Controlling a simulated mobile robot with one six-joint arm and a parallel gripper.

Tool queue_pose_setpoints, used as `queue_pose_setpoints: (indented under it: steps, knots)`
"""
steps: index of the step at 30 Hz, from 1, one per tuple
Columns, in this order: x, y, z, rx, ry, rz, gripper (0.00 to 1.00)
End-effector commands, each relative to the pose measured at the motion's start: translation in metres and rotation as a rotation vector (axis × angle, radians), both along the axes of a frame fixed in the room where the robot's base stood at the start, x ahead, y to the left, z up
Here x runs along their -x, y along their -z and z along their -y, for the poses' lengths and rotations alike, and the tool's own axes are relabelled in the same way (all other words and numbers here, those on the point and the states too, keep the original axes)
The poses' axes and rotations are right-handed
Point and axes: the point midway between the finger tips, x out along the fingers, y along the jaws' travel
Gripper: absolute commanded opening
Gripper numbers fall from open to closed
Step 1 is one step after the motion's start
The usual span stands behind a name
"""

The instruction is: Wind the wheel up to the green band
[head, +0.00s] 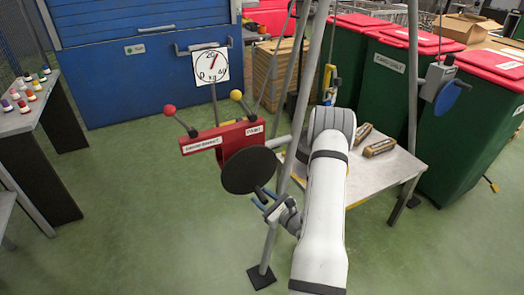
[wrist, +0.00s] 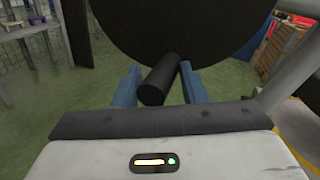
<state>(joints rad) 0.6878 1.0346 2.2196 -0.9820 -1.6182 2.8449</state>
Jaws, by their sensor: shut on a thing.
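The wheel is a black disc (head: 247,170) on the front of a red housing; its face fills the top of the wrist view (wrist: 185,25). A black cylindrical handle (wrist: 160,78) sticks out from it toward me. My gripper (head: 266,201) is shut on this handle, with a blue finger on each side in the wrist view (wrist: 158,90).
The red housing (head: 205,144) carries levers with a red knob (head: 169,110) and a yellow knob (head: 236,95). Grey frame legs (head: 285,140) stand close to my arm. A table (head: 385,172) with two brown blocks is at right. Green floor is open at left.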

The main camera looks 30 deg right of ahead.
Motion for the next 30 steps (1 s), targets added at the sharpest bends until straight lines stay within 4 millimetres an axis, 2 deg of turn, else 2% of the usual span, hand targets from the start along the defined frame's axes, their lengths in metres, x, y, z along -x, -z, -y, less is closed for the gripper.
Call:
queue_pose_setpoints:
  steps: [1,16,30]
  knots:
    - [0.002,0.004,-0.009,-0.025,-0.017,-0.01,0.02]
    - [0.002,0.004,-0.012,-0.046,-0.018,-0.009,0.02]
    - [0.001,0.003,-0.035,-0.044,-0.018,-0.005,0.02]
